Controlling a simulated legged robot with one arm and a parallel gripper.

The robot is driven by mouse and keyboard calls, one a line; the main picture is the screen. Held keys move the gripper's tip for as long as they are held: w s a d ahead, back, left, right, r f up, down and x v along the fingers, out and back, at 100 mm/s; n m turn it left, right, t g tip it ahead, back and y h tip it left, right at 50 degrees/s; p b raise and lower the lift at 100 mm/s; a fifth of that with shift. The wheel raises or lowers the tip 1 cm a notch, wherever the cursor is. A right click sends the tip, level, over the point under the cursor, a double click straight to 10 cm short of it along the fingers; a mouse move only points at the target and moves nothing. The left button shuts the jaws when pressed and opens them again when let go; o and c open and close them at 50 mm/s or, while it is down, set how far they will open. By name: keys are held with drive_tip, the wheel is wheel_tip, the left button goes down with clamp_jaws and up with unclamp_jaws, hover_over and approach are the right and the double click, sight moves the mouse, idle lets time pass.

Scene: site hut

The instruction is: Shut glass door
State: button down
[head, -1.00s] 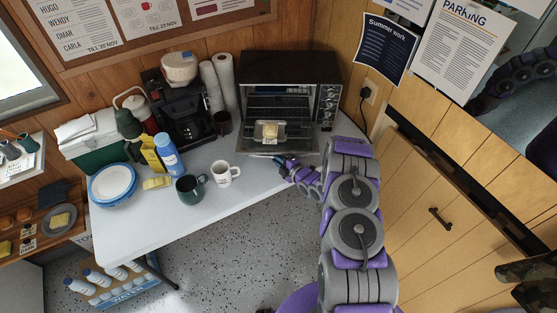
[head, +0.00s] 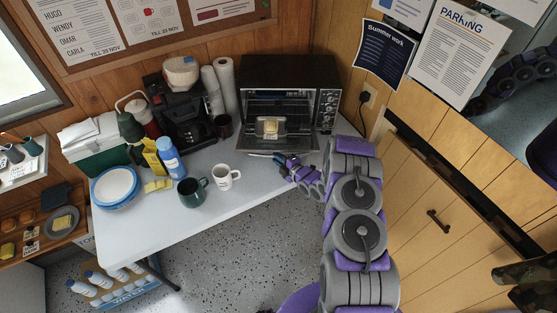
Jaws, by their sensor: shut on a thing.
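The glass door (head: 292,137) belongs to the black toaster oven (head: 288,70) at the back of the white table. It is hinged at the bottom and stands open, folded down toward the front. A small pale plate with a yellow block (head: 270,127) shows at the door opening; I cannot tell whether it is on the door or on a rack. My gripper (head: 279,158) is at the door's front edge, low and near its middle, and is shut on it. The fingertips are small and partly hidden.
A white mug (head: 226,177) and a dark green mug (head: 192,192) stand on the table (head: 140,228), left of my gripper. A dark cup (head: 223,126) stands close to the oven's left side. The wooden wall with a socket (head: 369,95) is close on the right.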

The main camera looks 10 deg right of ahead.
drive_tip(key=c, duration=1.4)
unclamp_jaws()
drive_tip(key=shift+w, duration=0.1)
drive_tip(key=shift+o, duration=0.2)
drive_tip(key=shift+d, duration=0.1)
drive_tip(key=p+v, duration=0.2)
drive_tip(key=v, duration=1.5)
drive_tip(key=shift+s, duration=0.2)
drive_tip(key=shift+f, duration=0.1)
